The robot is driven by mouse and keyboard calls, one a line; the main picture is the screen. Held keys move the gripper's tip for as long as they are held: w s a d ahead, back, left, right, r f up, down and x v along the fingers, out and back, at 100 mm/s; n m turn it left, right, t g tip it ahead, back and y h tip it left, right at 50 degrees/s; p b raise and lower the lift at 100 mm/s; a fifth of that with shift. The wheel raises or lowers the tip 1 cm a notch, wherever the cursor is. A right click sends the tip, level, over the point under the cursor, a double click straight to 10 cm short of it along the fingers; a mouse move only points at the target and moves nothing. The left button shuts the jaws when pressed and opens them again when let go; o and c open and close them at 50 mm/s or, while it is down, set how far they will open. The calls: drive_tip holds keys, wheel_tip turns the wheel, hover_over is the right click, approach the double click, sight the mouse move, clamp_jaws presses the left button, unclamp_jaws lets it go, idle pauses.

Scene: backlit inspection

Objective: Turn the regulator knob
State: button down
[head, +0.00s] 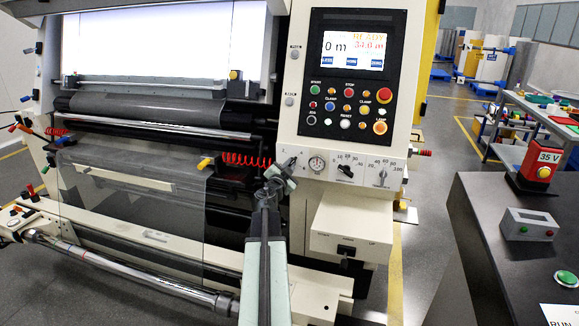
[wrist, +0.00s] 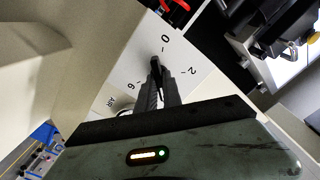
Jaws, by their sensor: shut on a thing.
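A round pressure gauge (head: 317,163) sits just right of my gripper, then two selector dials, a left one (head: 346,171) and a right one (head: 382,176). A red coiled hose (head: 246,159) hangs close on the left. The button panel (head: 352,75) is above.

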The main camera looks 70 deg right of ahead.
drive_tip(key=shift+n, duration=0.4)
drive_tip(key=shift+w+a+f+n, duration=0.1)
drive_tip(key=shift+n, duration=7.65)
drive_tip(key=shift+w+f+n, duration=0.1)
drive_tip(key=shift+n, duration=7.65)
drive_tip(key=c, duration=1.5)
unclamp_jaws()
